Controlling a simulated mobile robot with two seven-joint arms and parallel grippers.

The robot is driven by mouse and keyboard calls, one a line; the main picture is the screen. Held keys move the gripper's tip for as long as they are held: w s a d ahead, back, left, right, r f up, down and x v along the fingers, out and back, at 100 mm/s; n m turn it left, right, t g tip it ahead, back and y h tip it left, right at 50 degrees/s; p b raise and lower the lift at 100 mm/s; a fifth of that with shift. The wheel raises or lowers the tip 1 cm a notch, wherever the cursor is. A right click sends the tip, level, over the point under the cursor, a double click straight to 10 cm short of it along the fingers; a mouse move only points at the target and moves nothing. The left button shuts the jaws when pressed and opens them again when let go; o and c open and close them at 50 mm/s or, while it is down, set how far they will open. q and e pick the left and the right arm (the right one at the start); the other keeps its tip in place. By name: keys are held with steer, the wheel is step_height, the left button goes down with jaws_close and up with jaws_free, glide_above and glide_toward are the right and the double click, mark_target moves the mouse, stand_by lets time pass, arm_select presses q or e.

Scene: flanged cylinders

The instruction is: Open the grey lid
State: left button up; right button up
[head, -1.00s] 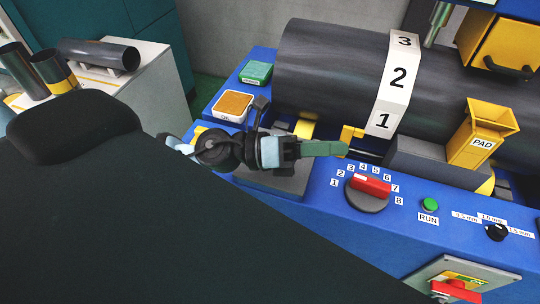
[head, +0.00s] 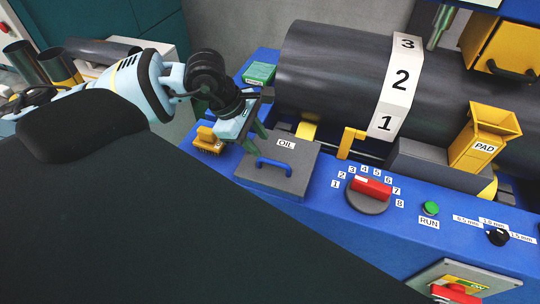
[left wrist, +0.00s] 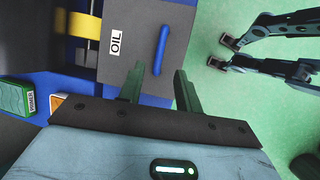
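The grey lid (head: 295,155) lies flat and closed on the blue machine bench, with an OIL label and a blue bar handle (head: 273,163). In the left wrist view the lid (left wrist: 140,20) is at the top and its blue handle (left wrist: 160,50) stands just beyond the fingers. My left gripper (head: 256,138) is at the lid's far left edge, fingers pointing down. In the left wrist view its two green fingers (left wrist: 159,88) are apart with nothing between them. It does not touch the handle.
A dark roller (head: 330,70) with a numbered band lies behind the lid. A yellow bracket (head: 349,140) and a red selector (head: 371,187) are right of it.

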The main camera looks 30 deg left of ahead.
mark_target(274, 161)
arm_select(q)
steer(key=x, duration=0.7)
steer(key=shift+d+f, duration=0.1)
steer(key=shift+d, duration=0.05)
steer(key=shift+c, duration=0.4)
jaws_close()
